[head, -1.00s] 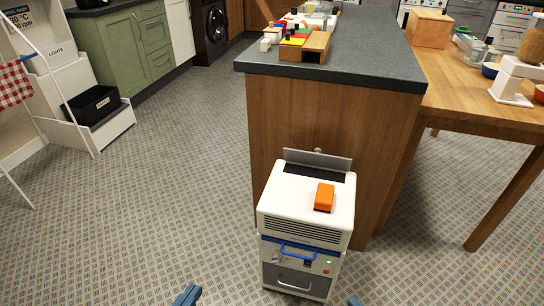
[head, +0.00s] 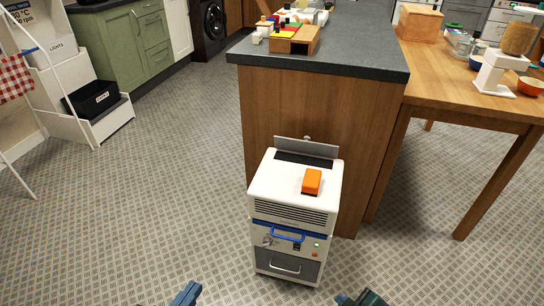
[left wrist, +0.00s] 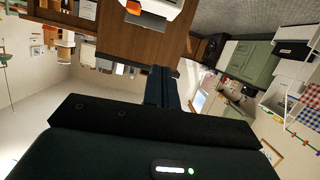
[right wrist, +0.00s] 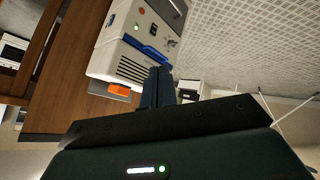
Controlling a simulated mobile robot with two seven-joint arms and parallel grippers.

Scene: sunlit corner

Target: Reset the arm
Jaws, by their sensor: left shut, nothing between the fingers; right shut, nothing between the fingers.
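My left gripper (head: 186,294) shows at the bottom edge of the head view, left of the white machine. In the left wrist view its fingers (left wrist: 158,86) are together and empty. My right gripper (head: 360,298) shows at the bottom edge, right of the machine. In the right wrist view its fingers (right wrist: 158,86) are together and empty. Neither gripper is seen touching anything. Most of both arms is out of the head view.
A white machine (head: 265,192) with a blue handle stands against the wooden island (head: 345,130), an orange block (head: 312,181) on top. A wooden table (head: 450,75) is at the right, white steps (head: 112,122) with a black bin (head: 90,100) at the left. Floor between is clear.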

